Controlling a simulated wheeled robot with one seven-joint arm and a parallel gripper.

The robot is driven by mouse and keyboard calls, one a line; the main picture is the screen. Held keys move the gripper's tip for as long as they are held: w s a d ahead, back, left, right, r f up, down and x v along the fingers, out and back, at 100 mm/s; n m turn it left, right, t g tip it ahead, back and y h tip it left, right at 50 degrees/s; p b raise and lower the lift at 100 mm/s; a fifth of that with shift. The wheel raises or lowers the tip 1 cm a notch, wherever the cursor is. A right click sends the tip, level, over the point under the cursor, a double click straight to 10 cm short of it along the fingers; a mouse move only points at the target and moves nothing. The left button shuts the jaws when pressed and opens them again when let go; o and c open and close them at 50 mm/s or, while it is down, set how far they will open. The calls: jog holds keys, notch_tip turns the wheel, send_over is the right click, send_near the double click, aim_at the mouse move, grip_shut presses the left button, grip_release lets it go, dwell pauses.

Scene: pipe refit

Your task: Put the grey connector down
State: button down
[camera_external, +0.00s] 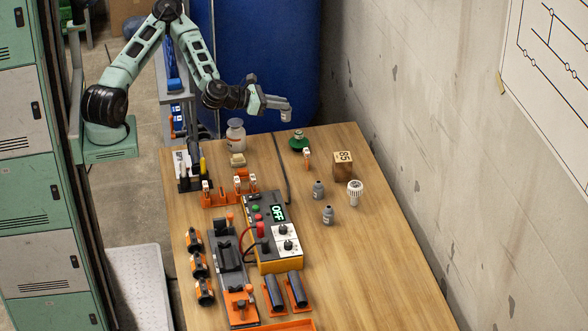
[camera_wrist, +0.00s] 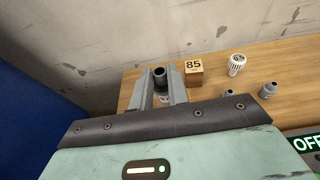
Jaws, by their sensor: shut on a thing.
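My gripper (camera_external: 274,104) is at the far end of the wooden table, held above its surface. It is shut on a grey connector (camera_external: 286,115), which hangs at its tip clear of the table. In the wrist view the grey connector (camera_wrist: 160,78) shows its dark open end between the two fingers of my gripper (camera_wrist: 160,90). Two more grey connectors stand on the table, one (camera_external: 319,189) behind the other (camera_external: 328,215). They also show at the right of the wrist view, one (camera_wrist: 268,90) larger than the other (camera_wrist: 229,94).
A wooden block marked 85 (camera_external: 343,165) and a white ribbed part (camera_external: 355,192) stand right of centre. A green round part (camera_external: 299,141) and a white jar (camera_external: 236,135) are at the back. A control box (camera_external: 272,232) and orange fixtures fill the front left. The right front is clear.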

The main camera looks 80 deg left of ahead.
jog(key=w+d+f+n+y+b, duration=0.25)
jog(key=w+d+b, duration=0.25)
jog(key=w+d, duration=0.25)
jog(key=w+d+f+n+y+b, duration=0.1)
jog(key=w+d+f+y+b, duration=0.15)
jog(key=w+d+b, duration=0.45)
jog(key=s+d+r+n+g+y+b, duration=0.1)
jog(key=s+d+b, duration=0.15)
jog(key=d, duration=0.55)
jog(key=s+d+r+b, duration=0.2)
jog(key=s+d, duration=0.1)
jog(key=d, duration=0.5)
jog(key=s+d+r+n+g+y+b, duration=0.1)
jog(key=s+d+b, duration=0.1)
jog(key=d, duration=0.6)
jog(key=shift+d+f, duration=0.15)
jog(key=shift+f, duration=4.2)
jog(key=shift+d+f, duration=0.1)
jog(key=shift+f, duration=4.25)
jog(key=shift+f+b, duration=0.35)
jog(key=shift+b, duration=0.2)
